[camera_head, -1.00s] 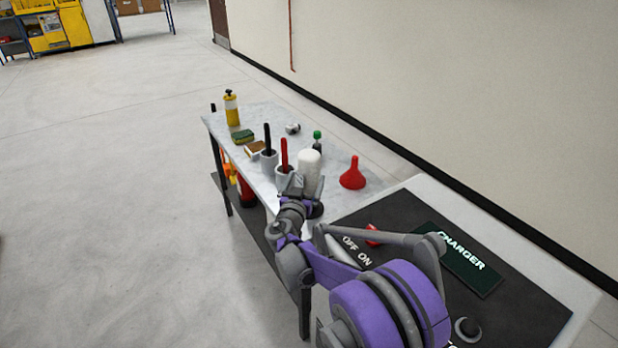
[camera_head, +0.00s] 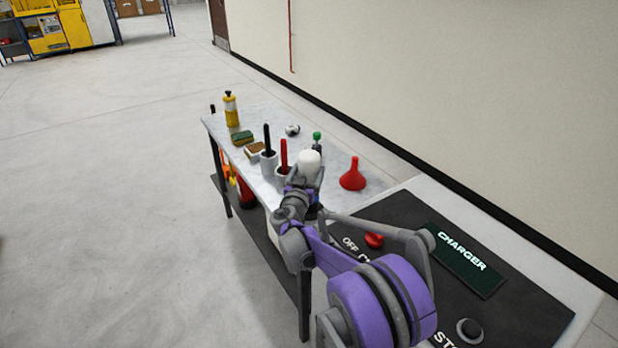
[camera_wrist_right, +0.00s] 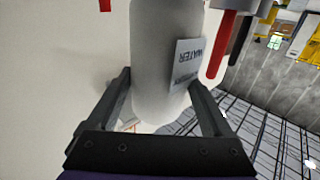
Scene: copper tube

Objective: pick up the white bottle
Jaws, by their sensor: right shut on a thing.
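The white bottle (camera_head: 309,160) stands on the near part of the marble-topped table, its lower part hidden behind my right gripper in the head view. In the right wrist view the bottle (camera_wrist_right: 160,60) fills the space between the two fingers and carries a label reading WATER. My right gripper (camera_head: 305,182) is shut on the bottle, one finger on each side of it; it also shows in the right wrist view (camera_wrist_right: 165,100). I cannot tell whether the bottle's base touches the table. My left gripper is not in view.
A red funnel (camera_head: 352,176) stands right of the bottle. Cups holding a red-handled tool (camera_head: 284,155) and a black-handled tool (camera_head: 267,138) stand close on its left. A green-capped bottle (camera_head: 317,140) is behind. The charger panel (camera_head: 465,258) lies at front right.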

